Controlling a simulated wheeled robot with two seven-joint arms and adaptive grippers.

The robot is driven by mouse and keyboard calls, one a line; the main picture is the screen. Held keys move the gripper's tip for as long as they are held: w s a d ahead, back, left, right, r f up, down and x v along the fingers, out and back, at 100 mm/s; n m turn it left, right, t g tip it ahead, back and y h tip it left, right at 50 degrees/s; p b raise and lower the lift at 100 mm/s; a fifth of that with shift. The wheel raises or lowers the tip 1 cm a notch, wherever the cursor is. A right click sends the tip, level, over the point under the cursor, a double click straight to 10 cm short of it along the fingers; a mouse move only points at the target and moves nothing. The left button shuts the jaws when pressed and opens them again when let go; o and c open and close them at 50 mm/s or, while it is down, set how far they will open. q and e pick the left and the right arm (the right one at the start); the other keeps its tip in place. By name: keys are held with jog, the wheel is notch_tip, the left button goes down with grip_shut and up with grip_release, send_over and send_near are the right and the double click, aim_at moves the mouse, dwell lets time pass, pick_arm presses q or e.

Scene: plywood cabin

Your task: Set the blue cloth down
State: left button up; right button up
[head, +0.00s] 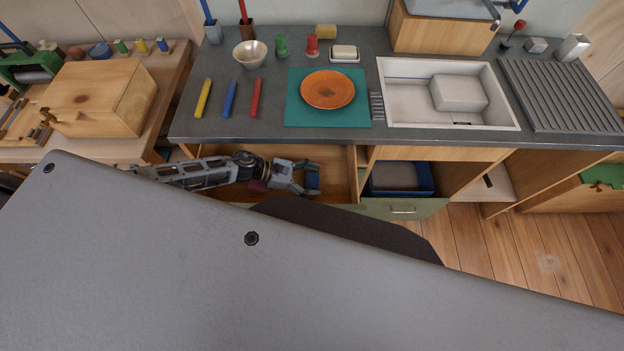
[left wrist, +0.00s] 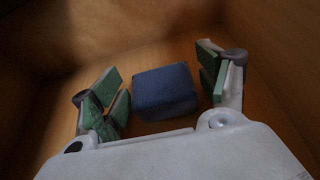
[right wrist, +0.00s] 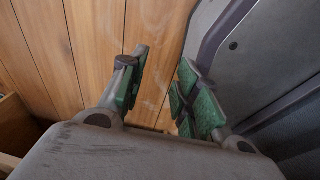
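The blue cloth (left wrist: 166,91) is a folded, block-like bundle in the left wrist view. It appears to lie on the wooden floor of an open drawer (head: 335,160) below the counter. My left gripper (head: 304,177) reaches into this drawer. Its green-padded fingers stand apart on either side of the cloth, with a gap on each side, so it is open. In the head view I cannot clearly tell the cloth from the gripper. My right gripper (right wrist: 160,88) is open and empty above the plank floor; it is hidden in the head view.
The drawer walls stand close around my left gripper. On the counter (head: 430,140) above are an orange plate (head: 328,89) on a teal mat (head: 297,116), a bowl (head: 250,54) and a white sink (head: 400,113). A blue tray (head: 428,180) sits in the compartment to the right.

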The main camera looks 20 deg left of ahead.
pick_arm(q)
jog(key=shift+r, duration=0.25)
jog(key=shift+s+a+r, duration=0.1)
jog(key=shift+s+a, duration=0.1)
jog(key=shift+a, duration=0.5)
jog(key=v, duration=0.6)
jog(key=shift+a, duration=0.1)
jog(key=shift+v, duration=2.2)
pick_arm(e)
jog(key=shift+s+d+f, duration=0.15)
jog(key=shift+s+f, duration=0.15)
jog(key=shift+s, duration=0.3)
pick_arm(q)
jog(key=shift+r, duration=0.15)
jog(key=shift+r, duration=0.1)
pick_arm(e)
jog(key=shift+w+r, duration=0.1)
